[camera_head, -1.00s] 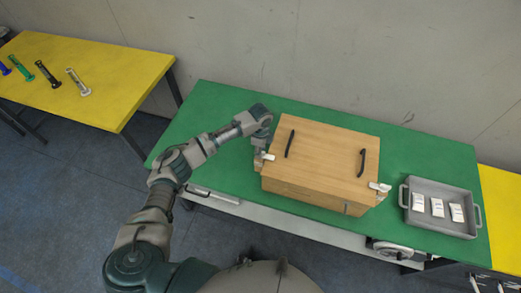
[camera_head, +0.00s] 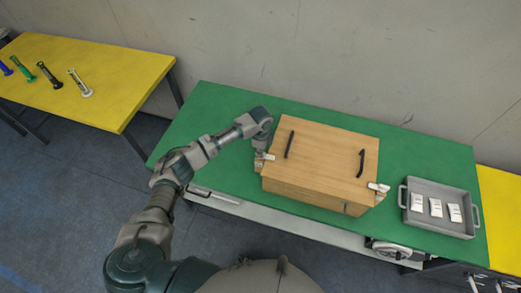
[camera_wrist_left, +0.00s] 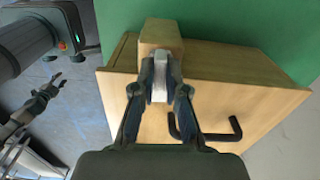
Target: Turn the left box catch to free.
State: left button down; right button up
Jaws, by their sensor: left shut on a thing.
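The wooden box (camera_head: 322,150) stands on the green table with its lid down. Its left catch (camera_head: 265,157) is a small white piece at the box's left side. My left gripper (camera_head: 262,148) is at that side, partly hidden by its own wrist in the head view. In the left wrist view, my left gripper (camera_wrist_left: 160,88) is shut on the white left catch (camera_wrist_left: 160,68), beside a wooden block on the box. The catch's exact turn angle is hard to tell.
Two black handles (camera_head: 290,144) stand up from the lid. The right catch (camera_head: 378,187) is at the box's right side. A grey tray (camera_head: 438,185) with white packets is at the right. Green table (camera_head: 205,125) is clear left of the box.

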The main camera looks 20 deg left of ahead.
pick_arm(q)
jog(key=n+p, duration=0.2)
jog(key=p, duration=0.1)
jog(key=n+p, duration=0.5)
jog(key=p, duration=0.1)
jog(key=shift+r+n, duration=0.3)
jog(key=shift+n+p, duration=0.4)
jog(key=shift+n, duration=0.1)
jog(key=n+p, duration=0.1)
jog(key=n, duration=0.1)
jog(key=shift+w+f+n, duration=0.1)
jog(key=shift+n, duration=0.2)
jog(key=n, duration=0.3)
jog(key=shift+w+n, duration=0.1)
jog(key=shift+n, duration=1.4)
jog(key=c, duration=1.4)
grip_release()
jog(key=shift+o, duration=1)
jog(key=shift+f, duration=0.1)
